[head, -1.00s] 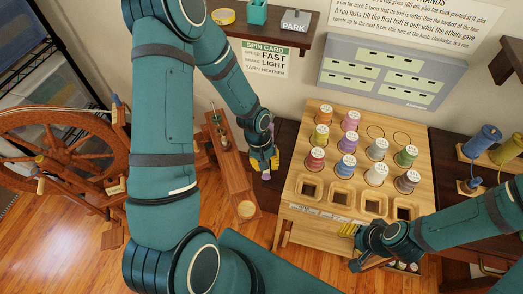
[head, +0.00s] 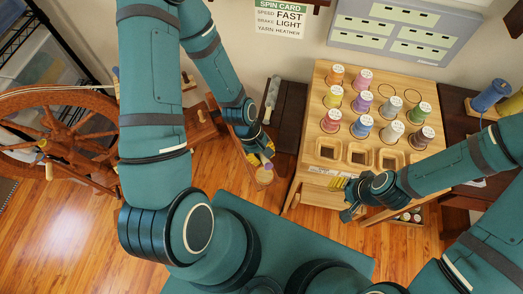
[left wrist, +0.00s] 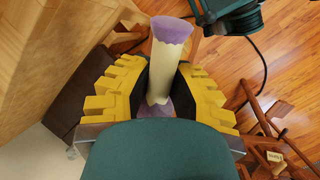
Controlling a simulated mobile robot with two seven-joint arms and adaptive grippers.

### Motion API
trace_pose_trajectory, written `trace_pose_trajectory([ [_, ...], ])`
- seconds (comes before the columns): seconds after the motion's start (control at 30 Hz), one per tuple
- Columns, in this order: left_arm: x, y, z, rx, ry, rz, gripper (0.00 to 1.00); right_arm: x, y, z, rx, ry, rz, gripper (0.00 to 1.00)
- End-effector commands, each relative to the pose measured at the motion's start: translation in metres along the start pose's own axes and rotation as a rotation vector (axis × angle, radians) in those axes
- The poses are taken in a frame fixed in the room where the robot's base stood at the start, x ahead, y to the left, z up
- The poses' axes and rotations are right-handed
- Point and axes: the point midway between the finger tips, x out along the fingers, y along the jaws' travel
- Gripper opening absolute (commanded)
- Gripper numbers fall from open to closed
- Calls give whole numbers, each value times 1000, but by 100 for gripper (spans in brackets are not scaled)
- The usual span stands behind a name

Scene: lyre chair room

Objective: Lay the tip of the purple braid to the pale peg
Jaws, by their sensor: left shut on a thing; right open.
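My left gripper (head: 262,157) is shut on the purple braid. In the left wrist view the braid (left wrist: 173,30) shows a lavender end beyond a cream wrapped middle (left wrist: 165,72), with more purple (left wrist: 157,107) between the yellow fingers (left wrist: 160,95). In the head view the braid's purple end (head: 268,167) is small, just above a pale round disc (head: 265,177) on the narrow wooden bench; I cannot tell whether they touch. I cannot surely make out the pale peg. My right gripper (head: 343,198) is open and empty in front of the spool table.
A wooden spool table (head: 313,115) with several coloured spools and square wells stands right of centre. A spinning wheel (head: 65,135) stands at left. A dark low table (head: 288,115) lies between bench and spool table. Bare floor (head: 80,230) shows at lower left.

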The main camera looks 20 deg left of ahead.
Motion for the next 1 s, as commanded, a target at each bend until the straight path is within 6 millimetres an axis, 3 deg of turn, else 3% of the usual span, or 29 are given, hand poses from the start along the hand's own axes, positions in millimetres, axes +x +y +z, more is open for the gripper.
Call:
trace_pose_trajectory([
  [0.37, 1, 0, -5, -1, 4, -3, 0, 2, 1, 0, 0, 1, 0, 44],
  [1.0, 5, -1, -59, -1, 4, -3, 0, 15, 6, -2, -1, 7, 0, 44],
])
